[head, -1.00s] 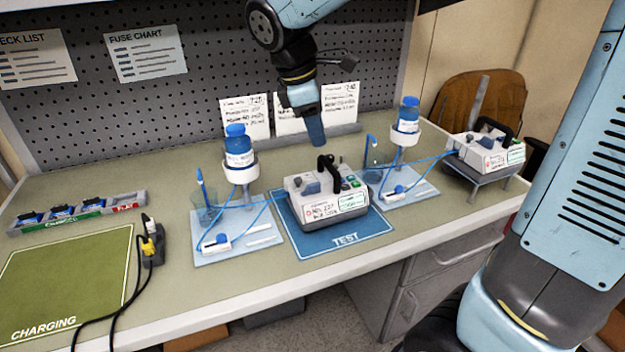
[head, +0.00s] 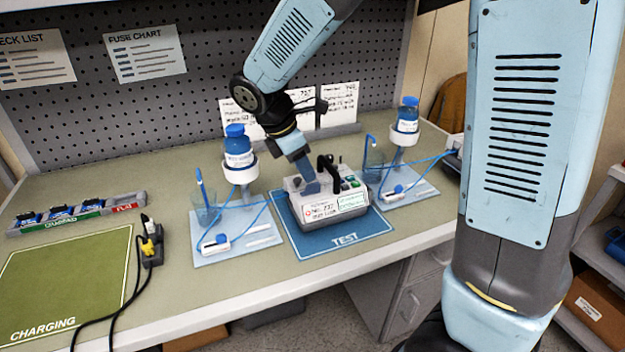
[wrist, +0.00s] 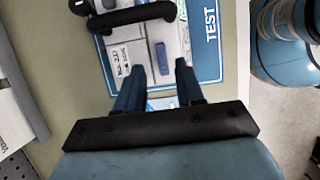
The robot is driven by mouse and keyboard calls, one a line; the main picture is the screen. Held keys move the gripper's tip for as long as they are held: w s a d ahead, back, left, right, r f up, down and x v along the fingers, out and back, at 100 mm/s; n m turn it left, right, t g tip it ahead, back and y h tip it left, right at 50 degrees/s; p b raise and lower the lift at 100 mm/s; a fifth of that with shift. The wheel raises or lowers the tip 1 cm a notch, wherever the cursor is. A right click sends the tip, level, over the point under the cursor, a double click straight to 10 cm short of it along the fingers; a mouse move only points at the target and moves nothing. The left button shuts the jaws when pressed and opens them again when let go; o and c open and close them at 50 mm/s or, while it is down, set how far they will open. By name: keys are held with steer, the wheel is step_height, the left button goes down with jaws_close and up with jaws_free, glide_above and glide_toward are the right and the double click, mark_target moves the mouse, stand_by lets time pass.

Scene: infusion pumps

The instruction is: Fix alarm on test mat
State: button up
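A grey-white infusion pump (head: 325,212) with a black carry handle (head: 330,170) and a front label stands on the blue TEST mat (head: 345,241). A green button (head: 354,182) shows on its top right. My gripper (head: 311,186) points down at the left part of the pump's top, left of the handle. In the wrist view my gripper (wrist: 157,72) is open, its two blue fingers apart over the pump (wrist: 140,45). A small blue part (wrist: 162,58) of the pump shows between and beyond the fingertips. I cannot tell whether the fingers touch the pump.
Bottle stands (head: 240,160) (head: 405,130) with blue tubes flank the pump. My arm mostly hides another pump (head: 453,145) at the right.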

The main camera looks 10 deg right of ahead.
mark_target(313, 184)
steer(key=shift+x, duration=2.45)
steer(key=shift+c, duration=0.2)
